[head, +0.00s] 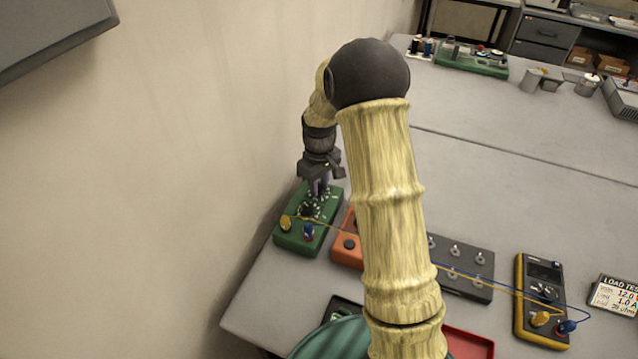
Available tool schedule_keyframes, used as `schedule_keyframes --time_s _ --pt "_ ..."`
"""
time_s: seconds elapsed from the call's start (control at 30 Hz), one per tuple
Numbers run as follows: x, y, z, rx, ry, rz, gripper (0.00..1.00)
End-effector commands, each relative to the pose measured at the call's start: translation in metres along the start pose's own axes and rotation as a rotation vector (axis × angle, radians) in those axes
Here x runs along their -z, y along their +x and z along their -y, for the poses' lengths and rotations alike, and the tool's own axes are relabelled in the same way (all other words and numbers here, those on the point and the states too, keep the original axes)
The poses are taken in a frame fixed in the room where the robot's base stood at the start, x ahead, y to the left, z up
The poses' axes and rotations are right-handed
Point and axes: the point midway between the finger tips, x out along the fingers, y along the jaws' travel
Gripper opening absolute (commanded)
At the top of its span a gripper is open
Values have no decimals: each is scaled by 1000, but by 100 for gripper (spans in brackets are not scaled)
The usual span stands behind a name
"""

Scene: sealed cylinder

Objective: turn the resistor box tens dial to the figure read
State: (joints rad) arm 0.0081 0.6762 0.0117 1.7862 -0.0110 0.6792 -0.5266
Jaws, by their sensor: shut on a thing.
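The green resistor box (296,238) stands at the table's left edge, close to the wall. A black dial (308,210) with white marks around it shows on its top. My gripper (318,193) points down over the far part of the box and is shut on a dial there. The fingers hide that dial, so its setting and which dial it is cannot be told. The dial figures are too small to read.
A yellow multimeter (526,300) with wires running to the box lies at right, beside a card (615,297) headed "LOAD TES", partly cut off. An orange box (347,252) and a dark switch panel (478,259) stand partly behind my arm. The table's middle right is clear.

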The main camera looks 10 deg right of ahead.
Motion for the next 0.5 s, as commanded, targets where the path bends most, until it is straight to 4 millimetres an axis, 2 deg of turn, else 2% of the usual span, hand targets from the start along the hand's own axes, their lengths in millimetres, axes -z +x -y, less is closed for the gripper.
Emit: schedule_keyframes --time_s 0.5 --pt "0 -1 1 -1 398 1 2"
